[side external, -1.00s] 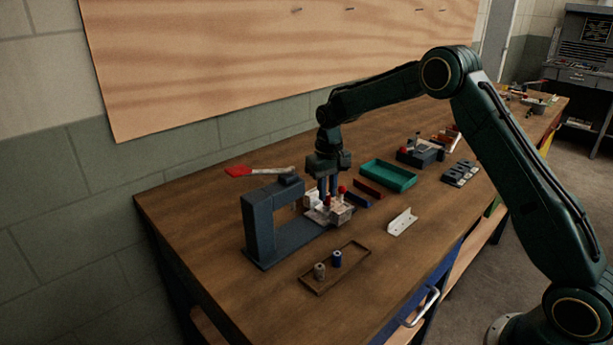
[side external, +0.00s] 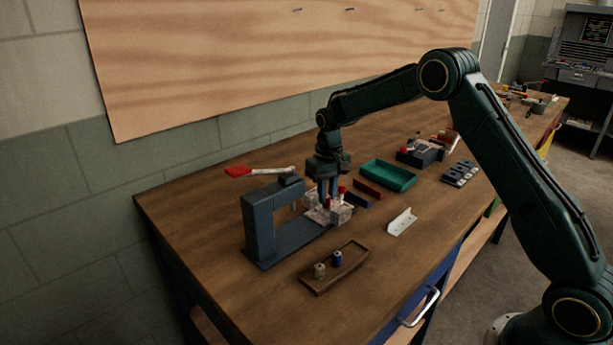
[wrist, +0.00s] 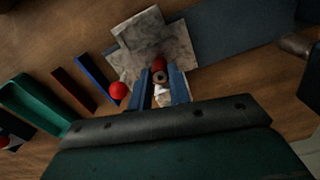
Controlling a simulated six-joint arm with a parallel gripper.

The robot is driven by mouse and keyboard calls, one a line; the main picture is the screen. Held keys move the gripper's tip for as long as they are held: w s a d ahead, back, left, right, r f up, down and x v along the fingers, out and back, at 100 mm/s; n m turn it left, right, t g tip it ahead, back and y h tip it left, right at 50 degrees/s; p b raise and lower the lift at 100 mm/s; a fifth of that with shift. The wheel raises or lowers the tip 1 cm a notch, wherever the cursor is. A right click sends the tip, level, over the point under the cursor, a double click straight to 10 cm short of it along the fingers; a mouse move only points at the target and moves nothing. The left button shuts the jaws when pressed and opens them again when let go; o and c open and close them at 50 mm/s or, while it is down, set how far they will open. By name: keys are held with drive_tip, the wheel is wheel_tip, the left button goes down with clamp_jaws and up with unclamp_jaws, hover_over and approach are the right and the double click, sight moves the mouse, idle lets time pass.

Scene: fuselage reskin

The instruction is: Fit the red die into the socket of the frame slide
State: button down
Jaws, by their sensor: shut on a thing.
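My gripper (side external: 329,200) points down over the pale frame slide (side external: 342,214), which sits at the end of the blue-grey press frame's base. In the wrist view, the blue fingers (wrist: 161,84) are shut on the red die (wrist: 159,64), which shows a round, holed face between them. The slide (wrist: 150,43) lies just beyond and under the fingertips. The fingers and die hide the socket, so I cannot tell whether the die is inside it or above it. A red ball knob (wrist: 118,90) stands beside the left finger; it also shows in the side view (side external: 342,189).
The press frame's upright (side external: 257,225) stands left of my gripper. A brown tray (side external: 316,288) with two small cylinders lies in front. A green tray (side external: 388,175), a red bar (side external: 368,189) and a blue bar (side external: 358,200) lie right. A white bracket (side external: 402,222) lies front right.

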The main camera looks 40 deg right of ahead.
drive_tip(key=shift+f, duration=0.85)
drive_tip(key=c, duration=1.2)
unclamp_jaws()
drive_tip(key=shift+c, duration=0.2)
wheel_tip(320, 180, up, 14)
